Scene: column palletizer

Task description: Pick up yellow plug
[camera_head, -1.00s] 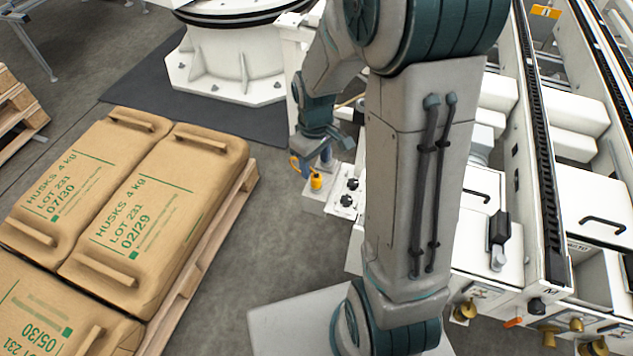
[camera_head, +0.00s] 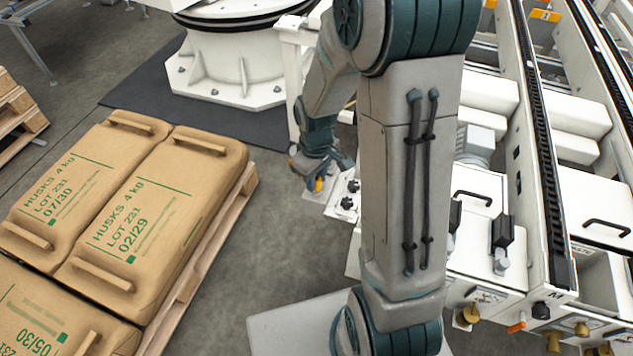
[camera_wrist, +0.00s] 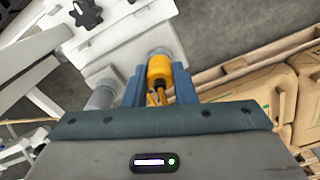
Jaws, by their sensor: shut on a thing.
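The yellow plug (camera_wrist: 160,67) is between the two blue fingers of my gripper (camera_wrist: 160,85) in the wrist view, and the fingers are shut on it. A grey round end shows at the plug's far side, against a white surface. I cannot tell whether the plug still sits in a socket there. In the head view the plug (camera_head: 318,185) is a small yellow spot at my gripper (camera_head: 316,181), beside the white machine panel. The fingers partly hide it.
A white panel with black knobs (camera_head: 349,196) is right beside my gripper. Brown husk sacks (camera_head: 165,205) lie on a wooden pallet (camera_head: 200,270) at the left. Grey floor is clear between pallet and machine. A white round base (camera_head: 240,70) stands behind.

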